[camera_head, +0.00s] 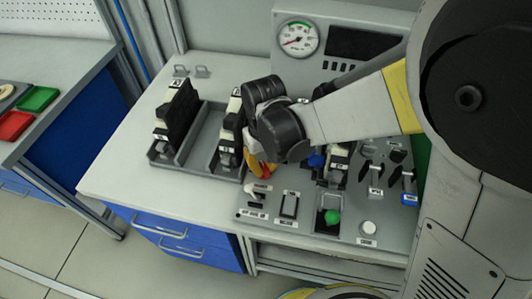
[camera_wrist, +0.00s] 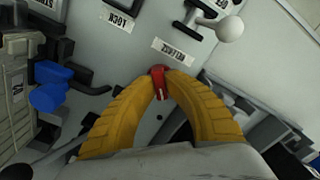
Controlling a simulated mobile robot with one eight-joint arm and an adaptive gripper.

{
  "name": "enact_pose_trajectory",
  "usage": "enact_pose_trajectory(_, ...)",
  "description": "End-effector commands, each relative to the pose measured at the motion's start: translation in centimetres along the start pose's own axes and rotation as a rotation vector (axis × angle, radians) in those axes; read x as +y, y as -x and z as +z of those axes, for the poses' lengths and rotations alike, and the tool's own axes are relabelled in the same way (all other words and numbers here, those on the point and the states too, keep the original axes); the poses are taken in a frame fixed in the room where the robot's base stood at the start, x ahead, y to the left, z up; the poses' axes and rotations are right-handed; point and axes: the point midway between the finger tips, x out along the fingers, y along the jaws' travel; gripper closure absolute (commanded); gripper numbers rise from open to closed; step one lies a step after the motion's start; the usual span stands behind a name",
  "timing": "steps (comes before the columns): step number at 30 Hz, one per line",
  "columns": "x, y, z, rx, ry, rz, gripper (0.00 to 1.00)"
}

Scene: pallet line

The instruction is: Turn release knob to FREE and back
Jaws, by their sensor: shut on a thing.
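The release knob (camera_wrist: 157,72) is small and red with a white mark on it. It sits on the grey panel beside a label (camera_wrist: 174,52) that reads RELEASE, upside down in the wrist view. The yellow curved fingers of my gripper (camera_wrist: 160,84) are shut on the knob, one on each side. In the head view my gripper (camera_head: 259,169) reaches down to the left part of the panel (camera_head: 268,214), and the arm's end hides most of the knob. I cannot read a FREE mark or tell which way the knob points.
A white ball-ended lever (camera_wrist: 229,29) stands close to the knob. A blue-handled part (camera_wrist: 50,90) is on the other side. A green button (camera_head: 332,216), a white button (camera_head: 368,228) and a gauge (camera_head: 298,39) are on the console. Black modules (camera_head: 179,115) stand in a tray at left.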

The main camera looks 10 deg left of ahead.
Motion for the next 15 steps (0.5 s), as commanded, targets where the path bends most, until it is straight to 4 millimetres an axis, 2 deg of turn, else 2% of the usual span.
enact_pose_trajectory(7,0.0,-0.03,0.04,-0.001,-0.114,0.0,1.0)
enact_pose_trajectory(15,0.0,-0.03,0.04,-0.001,-0.161,0.0,1.0)
